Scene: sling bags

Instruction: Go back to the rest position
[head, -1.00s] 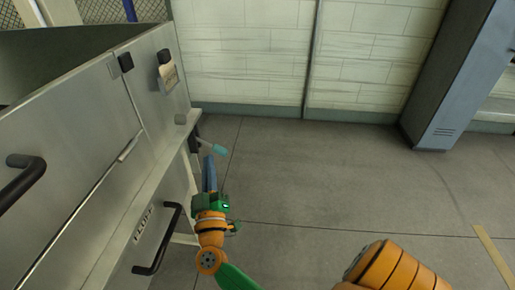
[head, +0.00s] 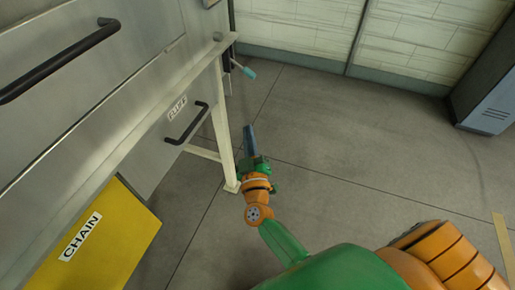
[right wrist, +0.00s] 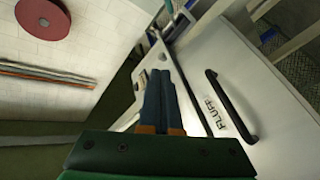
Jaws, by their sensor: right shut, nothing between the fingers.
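My right gripper (head: 249,131) is in the middle of the head view, at the end of its orange and green arm. Its blue fingers are together with nothing between them. It is over the floor, to the right of the metal cabinet (head: 120,95) and apart from its front in the picture. In the right wrist view, the blue fingers of the right gripper (right wrist: 161,85) lie side by side, with a cabinet front labelled FLUFF (right wrist: 215,118) beyond them to the right. My left gripper is not in view.
Black bar handles (head: 187,124) stick out from the cabinet. A yellow panel labelled CHAIN (head: 115,235) is at lower left. A small teal-tipped handle (head: 246,71) sticks out near the cabinet's far corner. A blue-grey locker (head: 490,100) stands at right. The grey floor (head: 360,150) between is clear.

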